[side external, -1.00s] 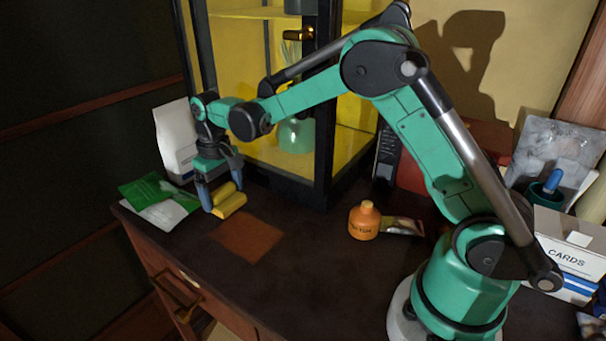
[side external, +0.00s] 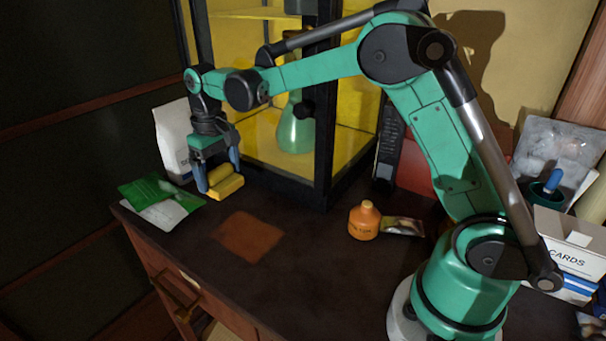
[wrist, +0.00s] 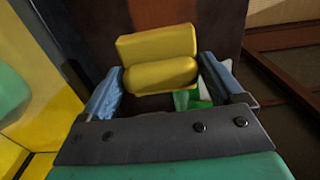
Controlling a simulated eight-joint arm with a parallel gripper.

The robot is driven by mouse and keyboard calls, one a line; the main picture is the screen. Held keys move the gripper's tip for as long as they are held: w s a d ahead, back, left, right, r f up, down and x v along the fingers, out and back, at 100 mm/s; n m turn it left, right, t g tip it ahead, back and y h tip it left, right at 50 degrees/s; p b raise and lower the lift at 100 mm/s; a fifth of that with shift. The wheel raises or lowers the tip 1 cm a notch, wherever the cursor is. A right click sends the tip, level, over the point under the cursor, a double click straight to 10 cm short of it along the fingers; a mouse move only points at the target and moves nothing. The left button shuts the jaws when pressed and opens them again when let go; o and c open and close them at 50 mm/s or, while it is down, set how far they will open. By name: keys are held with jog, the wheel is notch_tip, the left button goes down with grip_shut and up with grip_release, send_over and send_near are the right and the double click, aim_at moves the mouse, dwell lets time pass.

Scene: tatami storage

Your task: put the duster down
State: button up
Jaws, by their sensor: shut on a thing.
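The yellow duster (side external: 225,183) shows as two soft yellow parts, a block and a roll lying side by side. It is at the left end of the dark desk, beside the green packet. My gripper (side external: 217,176) points down with its blue fingers shut on the duster. In the wrist view the duster (wrist: 158,60) sits between the fingertips of my gripper (wrist: 163,85). It appears a little above the desk; the exact gap underneath is hard to tell.
An orange-brown square (side external: 247,237) lies flat on the desk, with clear surface around it. A green packet (side external: 152,189) and a white bag (side external: 173,143) are at left. A glass cabinet (side external: 322,150) stands behind. An orange bottle (side external: 364,223) stands to the right.

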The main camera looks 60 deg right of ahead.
jog(key=s+a+r, duration=0.2)
jog(key=s+r, duration=0.4)
jog(key=s, duration=0.4)
jog(key=s+a+r, duration=0.1)
jog(key=s+r, duration=0.5)
jog(key=s, duration=0.4)
notch_tip(320, 180, down, 20)
jog(key=shift+s+a+r, duration=0.1)
jog(key=shift+s, duration=0.05)
jog(key=o, duration=0.9)
jog(key=shift+o, duration=0.2)
jog(key=shift+r, duration=0.2)
